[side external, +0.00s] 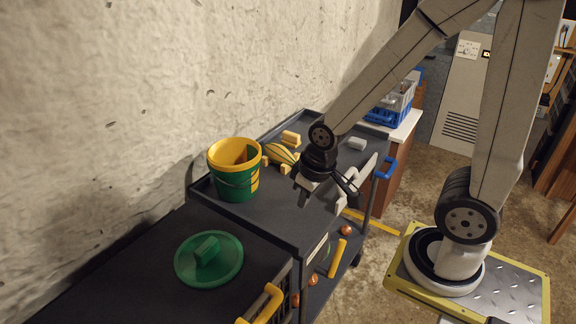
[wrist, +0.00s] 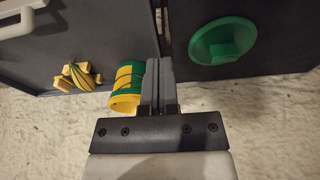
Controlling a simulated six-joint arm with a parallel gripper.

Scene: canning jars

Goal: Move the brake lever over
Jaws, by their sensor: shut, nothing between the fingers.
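I cannot pick out with certainty which thing is the brake lever. A pale bar (side external: 368,168) lies along the near right edge of the dark cart top, partly behind my gripper; a pale bent handle (wrist: 22,18) shows at the top left of the wrist view. My gripper (side external: 303,198) is over the cart, to the right of the green and yellow bucket. In the wrist view its fingers (wrist: 158,66) are together with nothing between them. The bucket (wrist: 127,86) shows just left of them; I cannot tell whether they touch.
The bucket (side external: 235,178) stands upright on the cart top (side external: 275,205) near the wall. A green lid (side external: 208,259) lies on the nearer dark surface. Yellow blocks (side external: 291,138) and a striped yellow-green piece (side external: 281,154) lie behind the bucket. A blue handle (side external: 388,166) sticks out at the right.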

